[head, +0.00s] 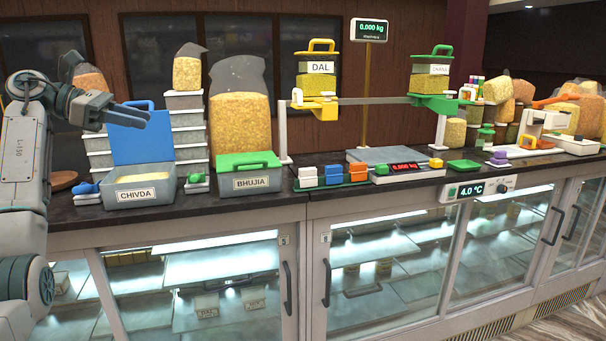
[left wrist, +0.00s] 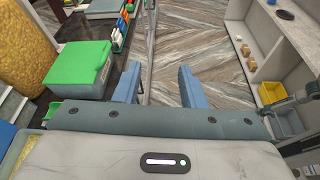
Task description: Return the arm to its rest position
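My left arm (head: 28,150) rises along the left edge of the head view, with its forearm bent over the counter. My left gripper (head: 138,112) points right, in front of the raised blue lid of the CHIVDA tub (head: 143,194). In the left wrist view its two blue fingers stand apart with nothing between them, so the left gripper (left wrist: 158,88) is open and empty. The floor shows beyond the fingers. My right gripper does not show in either view.
The BHUJIA tub (head: 250,183) has a green lid (head: 248,162), also seen in the left wrist view (left wrist: 80,62). The dark counter (head: 305,204) holds a scale platform (head: 378,155) and small coloured blocks. DAL (head: 317,82) and CHANA (head: 430,84) containers sit on raised brackets. Glass-fronted cabinets are below.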

